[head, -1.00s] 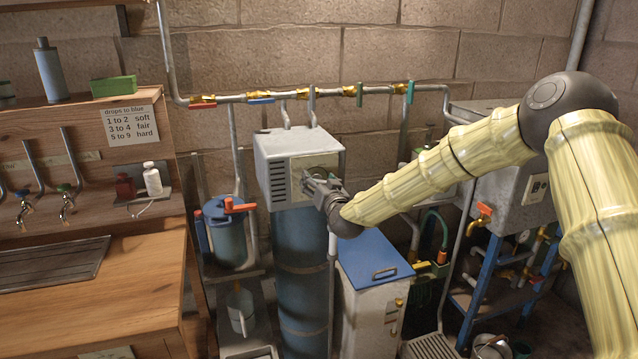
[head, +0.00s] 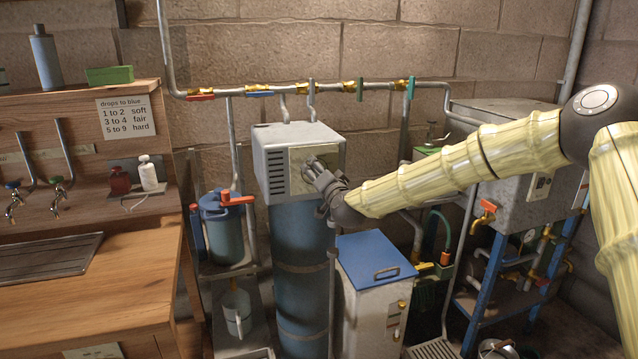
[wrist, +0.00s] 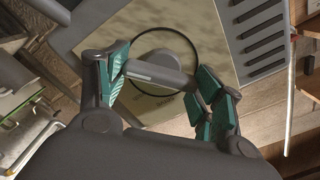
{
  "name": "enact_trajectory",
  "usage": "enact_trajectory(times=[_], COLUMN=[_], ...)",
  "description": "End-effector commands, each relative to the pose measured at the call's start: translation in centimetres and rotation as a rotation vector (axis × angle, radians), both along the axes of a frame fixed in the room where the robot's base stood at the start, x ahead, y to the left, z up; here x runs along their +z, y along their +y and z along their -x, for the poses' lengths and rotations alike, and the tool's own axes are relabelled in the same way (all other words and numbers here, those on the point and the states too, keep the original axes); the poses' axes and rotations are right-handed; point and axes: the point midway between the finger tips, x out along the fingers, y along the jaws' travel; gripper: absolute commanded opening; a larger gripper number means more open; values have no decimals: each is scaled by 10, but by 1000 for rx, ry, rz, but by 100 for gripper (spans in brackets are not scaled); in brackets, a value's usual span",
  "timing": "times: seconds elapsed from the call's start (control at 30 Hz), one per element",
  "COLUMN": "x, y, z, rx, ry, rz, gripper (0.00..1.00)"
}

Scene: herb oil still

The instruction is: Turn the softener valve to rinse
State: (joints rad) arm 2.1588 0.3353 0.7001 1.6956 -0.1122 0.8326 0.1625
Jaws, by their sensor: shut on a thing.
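The water softener is a tall blue cylinder (head: 301,265) with a grey control head (head: 280,150) on top. Its valve is a round grey knob with a bar handle (wrist: 158,72), set on a pale plate (wrist: 125,38) with a dark ring around the knob. My gripper (head: 318,172) is at the front of the head, and the wrist view shows its green-padded fingers (wrist: 162,80) on both sides of the bar, shut on it. The bar lies tilted slightly down to the right.
A white cabinet with a blue lid (head: 374,262) stands right of the softener, below my arm. Pipes with coloured valve handles (head: 300,89) run along the wall. A wooden bench (head: 90,285) fills the left side.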

Motion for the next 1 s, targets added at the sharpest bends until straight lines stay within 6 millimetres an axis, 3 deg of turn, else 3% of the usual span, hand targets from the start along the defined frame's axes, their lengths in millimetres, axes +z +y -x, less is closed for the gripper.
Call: enact_trajectory(times=[0.3, 0.83, 0.87, 0.93, 1.0], x=[-2, -1, -1, -1, -1], y=[-2, -2, -2, -2, -1], z=[-1, -1, -1, -1, -1], rx=[-2, -3, -3, -3, -1], ry=[37, 45, 45, 45, 45], rz=[-115, -138, -138, -138, -137], gripper=[43, 43, 72, 85, 88])
